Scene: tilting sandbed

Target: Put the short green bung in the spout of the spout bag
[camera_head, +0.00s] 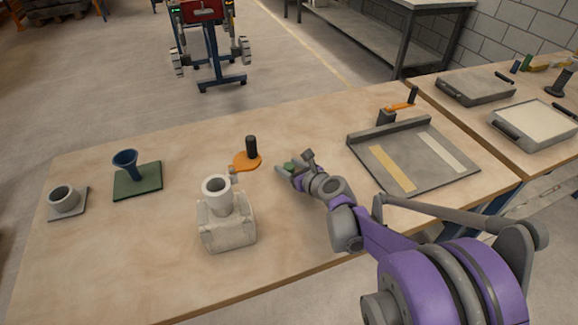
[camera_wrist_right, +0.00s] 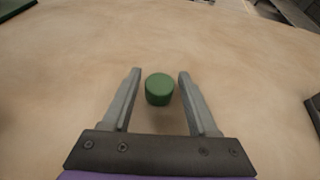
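The short green bung (camera_wrist_right: 159,88) stands on the table between the fingertips of my right gripper (camera_wrist_right: 158,80) in the right wrist view, with a gap on both sides. My right gripper is open and low over the table, right of the spout bag, in the head view (camera_head: 286,170). The bung also shows there (camera_head: 290,167), partly hidden by the gripper. The spout bag (camera_head: 228,231) is a pale grey block-like bag standing upright with a wide round spout (camera_head: 217,191) on top, its mouth open. My left gripper is not in view.
An orange paddle with a black handle (camera_head: 251,147) lies behind the bag. A blue funnel (camera_head: 126,162) stands on a green base at left, near a grey cup (camera_head: 64,198) on a plate. A grey tray (camera_head: 415,176) lies at right. Bare table surrounds the bung.

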